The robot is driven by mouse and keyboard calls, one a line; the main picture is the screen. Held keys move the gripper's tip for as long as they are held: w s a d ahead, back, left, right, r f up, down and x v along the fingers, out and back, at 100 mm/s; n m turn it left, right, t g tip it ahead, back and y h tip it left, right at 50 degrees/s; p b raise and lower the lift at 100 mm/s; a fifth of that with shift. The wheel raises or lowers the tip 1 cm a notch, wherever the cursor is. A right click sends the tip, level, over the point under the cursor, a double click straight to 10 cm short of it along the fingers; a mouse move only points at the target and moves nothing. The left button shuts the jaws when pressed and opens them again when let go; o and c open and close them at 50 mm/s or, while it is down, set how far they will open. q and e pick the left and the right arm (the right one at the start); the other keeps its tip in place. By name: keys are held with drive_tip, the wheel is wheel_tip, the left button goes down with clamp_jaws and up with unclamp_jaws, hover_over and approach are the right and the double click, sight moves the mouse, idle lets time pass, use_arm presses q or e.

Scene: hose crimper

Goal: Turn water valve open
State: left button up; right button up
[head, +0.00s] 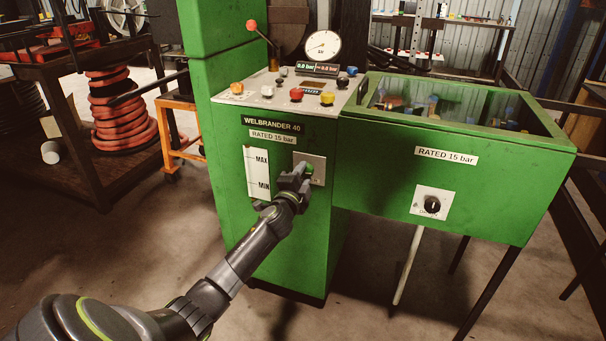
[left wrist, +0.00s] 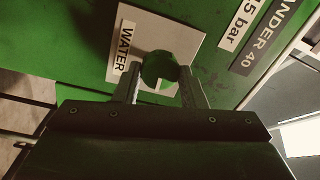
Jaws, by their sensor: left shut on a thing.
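The water valve is a green knob (head: 309,169) on a pale plate (head: 319,163) on the front of the green crimper cabinet. In the left wrist view the green knob (left wrist: 159,70) sits between my fingers, and the plate beside it reads WATER (left wrist: 124,51). My left gripper (head: 299,178) reaches the knob from the front, its two fingers (left wrist: 158,82) closed on the knob's sides. The gripper hides part of the knob and plate in the head view. My right gripper is not in view.
A MAX/MIN level gauge (head: 257,174) is left of the valve. Above is a panel with coloured buttons (head: 297,94) and a dial gauge (head: 322,45). To the right is an open-topped green tank (head: 450,150) with a black knob (head: 432,204). Red hose coils (head: 122,125) stand left.

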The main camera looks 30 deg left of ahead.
use_arm(q)
drive_tip(key=shift+m, duration=0.6)
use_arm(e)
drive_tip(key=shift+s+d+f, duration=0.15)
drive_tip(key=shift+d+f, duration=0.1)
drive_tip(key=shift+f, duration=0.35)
use_arm(q)
drive_tip(key=o, duration=1)
